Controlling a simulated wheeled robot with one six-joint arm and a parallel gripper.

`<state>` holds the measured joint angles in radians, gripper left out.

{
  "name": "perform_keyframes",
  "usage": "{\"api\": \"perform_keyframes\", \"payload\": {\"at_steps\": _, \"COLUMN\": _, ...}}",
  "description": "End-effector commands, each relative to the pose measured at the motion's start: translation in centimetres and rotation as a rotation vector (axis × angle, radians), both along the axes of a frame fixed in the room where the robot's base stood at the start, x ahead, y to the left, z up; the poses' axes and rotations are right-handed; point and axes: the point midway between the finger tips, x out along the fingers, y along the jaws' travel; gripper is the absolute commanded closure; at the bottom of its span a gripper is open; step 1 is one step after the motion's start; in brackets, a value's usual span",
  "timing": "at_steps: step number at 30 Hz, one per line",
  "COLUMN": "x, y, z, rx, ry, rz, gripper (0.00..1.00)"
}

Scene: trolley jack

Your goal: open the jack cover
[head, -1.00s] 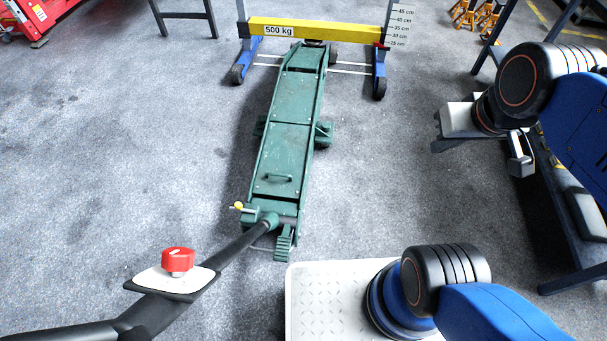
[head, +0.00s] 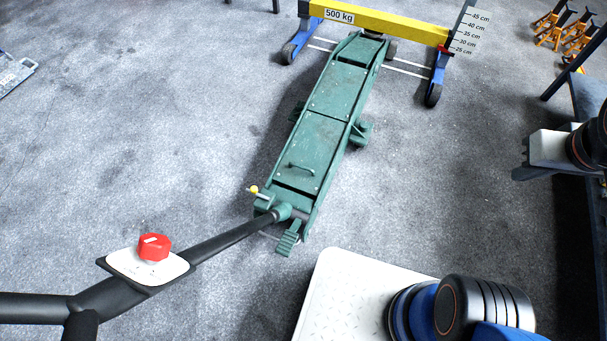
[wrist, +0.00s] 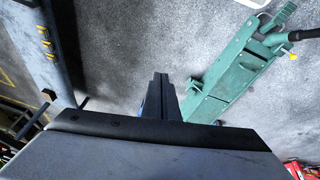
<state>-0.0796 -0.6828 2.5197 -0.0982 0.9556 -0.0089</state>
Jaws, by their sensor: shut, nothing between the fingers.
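The green jack (head: 337,95) lies on the floor in the middle of the head view, its far end under a yellow beam. Its cover (head: 315,145), a flat green panel with a small handle (head: 300,168) near its lower edge, lies down flush with the frame. The jack also shows at the right of the wrist view (wrist: 225,85), partly cut off and partly behind my gripper's body. My gripper (wrist: 160,80) is shut and empty, apart from the jack. In the head view its fingertips cannot be made out clearly at the right edge.
A black lever with a red knob (head: 154,247) rises from the jack's near end. The yellow beam (head: 390,25) marked 500 kg stands on blue wheeled legs. Orange stands (head: 580,35) and a dark bench frame are at the right.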

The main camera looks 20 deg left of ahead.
Motion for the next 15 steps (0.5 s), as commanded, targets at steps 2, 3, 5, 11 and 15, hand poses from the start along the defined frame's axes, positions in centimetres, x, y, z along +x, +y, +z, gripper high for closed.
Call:
{"api": "perform_keyframes", "payload": {"at_steps": 2, "x": 0.7, "y": 0.1, "z": -0.3, "rx": -0.026, "ry": 0.018, "rz": 0.031, "gripper": 1.0}}
{"api": "perform_keyframes", "payload": {"at_steps": 3, "x": 1.0, "y": 0.2, "z": -0.5, "rx": -0.041, "ry": 0.025, "rz": 0.049, "gripper": 1.0}}
{"api": "perform_keyframes", "payload": {"at_steps": 5, "x": 1.7, "y": 0.2, "z": -0.8, "rx": -0.067, "ry": 0.04, "rz": 0.078, "gripper": 1.0}}
{"api": "perform_keyframes", "payload": {"at_steps": 11, "x": 4.8, "y": 1.2, "z": -2.2, "rx": -0.189, "ry": 0.1, "rz": 0.224, "gripper": 1.0}}
{"api": "perform_keyframes", "payload": {"at_steps": 15, "x": 7.2, "y": 2.3, "z": -3.4, "rx": -0.288, "ry": 0.141, "rz": 0.346, "gripper": 1.0}}
